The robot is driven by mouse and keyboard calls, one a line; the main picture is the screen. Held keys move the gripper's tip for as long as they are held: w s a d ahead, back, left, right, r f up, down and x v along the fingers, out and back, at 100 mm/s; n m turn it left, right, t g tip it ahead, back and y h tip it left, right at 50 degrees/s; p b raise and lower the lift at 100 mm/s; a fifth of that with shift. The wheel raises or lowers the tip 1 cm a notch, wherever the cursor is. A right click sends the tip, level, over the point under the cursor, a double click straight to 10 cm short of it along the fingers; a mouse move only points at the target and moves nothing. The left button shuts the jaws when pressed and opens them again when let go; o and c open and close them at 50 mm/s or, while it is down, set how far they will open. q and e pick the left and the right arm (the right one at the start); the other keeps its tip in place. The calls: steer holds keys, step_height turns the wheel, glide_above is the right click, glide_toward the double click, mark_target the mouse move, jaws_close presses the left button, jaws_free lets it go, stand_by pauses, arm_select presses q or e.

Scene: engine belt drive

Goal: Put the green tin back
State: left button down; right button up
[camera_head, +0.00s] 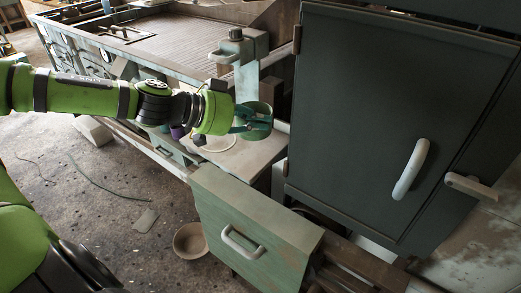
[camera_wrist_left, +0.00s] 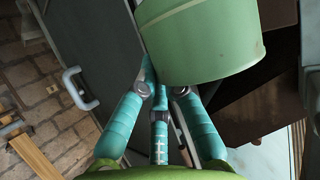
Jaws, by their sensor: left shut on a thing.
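My left gripper (camera_head: 247,120) is shut on the tin's near side. Its fingers also show in the left wrist view (camera_wrist_left: 163,88), partly hidden behind the tin. I cannot tell whether the tin touches the shelf. My right gripper is not in view.
A pale ring (camera_head: 217,142) lies on the shelf (camera_head: 245,158) below the gripper. A green drawer (camera_head: 245,238) stands out in front. A dark cabinet (camera_head: 375,110) with a white handle stands close on the right. A bowl (camera_head: 190,241) lies on the floor.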

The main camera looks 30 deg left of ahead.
mark_target(258, 138)
arm_select(q)
steer(key=f, duration=0.3)
steer(key=shift+w+a+f, duration=0.2)
steer(key=shift+w+f, duration=0.05)
steer(key=f, duration=0.3)
steer(key=shift+s+d+f, duration=0.1)
steer(key=shift+s+d, duration=0.05)
steer(key=shift+s, duration=0.05)
steer(key=shift+f, duration=0.35)
steer(key=c, duration=1.4)
jaws_free()
steer(key=shift+o, duration=0.2)
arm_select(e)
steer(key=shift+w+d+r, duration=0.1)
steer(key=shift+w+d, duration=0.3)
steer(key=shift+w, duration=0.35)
arm_select(q)
steer(key=shift+r, duration=0.1)
